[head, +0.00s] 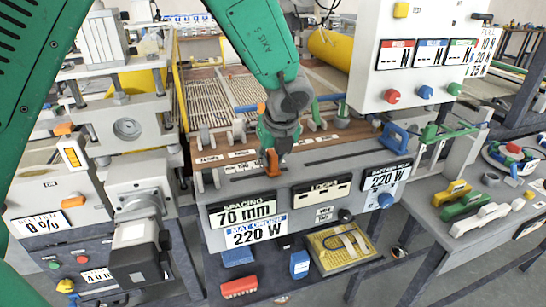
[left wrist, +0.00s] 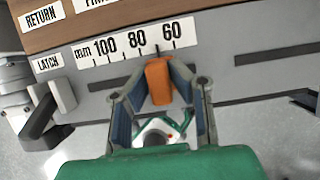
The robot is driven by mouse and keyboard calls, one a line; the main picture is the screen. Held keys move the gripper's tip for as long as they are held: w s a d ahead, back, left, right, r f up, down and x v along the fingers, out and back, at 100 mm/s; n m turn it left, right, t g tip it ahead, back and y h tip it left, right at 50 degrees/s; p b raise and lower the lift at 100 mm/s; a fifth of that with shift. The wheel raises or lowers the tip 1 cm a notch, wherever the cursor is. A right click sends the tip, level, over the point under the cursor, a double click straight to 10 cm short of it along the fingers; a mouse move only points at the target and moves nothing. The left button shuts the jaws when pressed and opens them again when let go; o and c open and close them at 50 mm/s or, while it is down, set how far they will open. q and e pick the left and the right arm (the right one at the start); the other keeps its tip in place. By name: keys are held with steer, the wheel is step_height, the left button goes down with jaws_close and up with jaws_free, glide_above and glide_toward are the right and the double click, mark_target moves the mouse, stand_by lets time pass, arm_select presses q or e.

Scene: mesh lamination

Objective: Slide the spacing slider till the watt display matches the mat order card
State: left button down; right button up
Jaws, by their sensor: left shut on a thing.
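My left gripper (head: 272,150) comes down over the front of the machine. In the left wrist view, its fingers (left wrist: 160,100) are shut on the orange spacing slider knob (left wrist: 159,80), which also shows in the head view (head: 271,163). The knob stands between 80 and 60 on the mm scale (left wrist: 135,42). The spacing display (head: 243,212) reads 70 mm. The mat order card (head: 256,233) below it reads 220 W. The watt display (head: 386,180) at the right of the panel also reads 220 W. My right gripper is not in view.
A blue handle (head: 397,139) stands on the ledge right of my gripper. A lower shelf holds a red block (head: 239,287), a blue block (head: 299,264) and a yellow board (head: 340,246). A control box (head: 420,50) with coloured knobs rises at the back right.

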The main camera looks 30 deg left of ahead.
arm_select(q)
steer(key=shift+w, duration=0.1)
steer(key=c, duration=1.5)
jaws_free()
steer(key=shift+r, duration=0.1)
steer(key=shift+d+r, duration=0.1)
steer(key=shift+r, duration=0.15)
steer(key=v, duration=1.1)
steer(key=shift+r, duration=0.1)
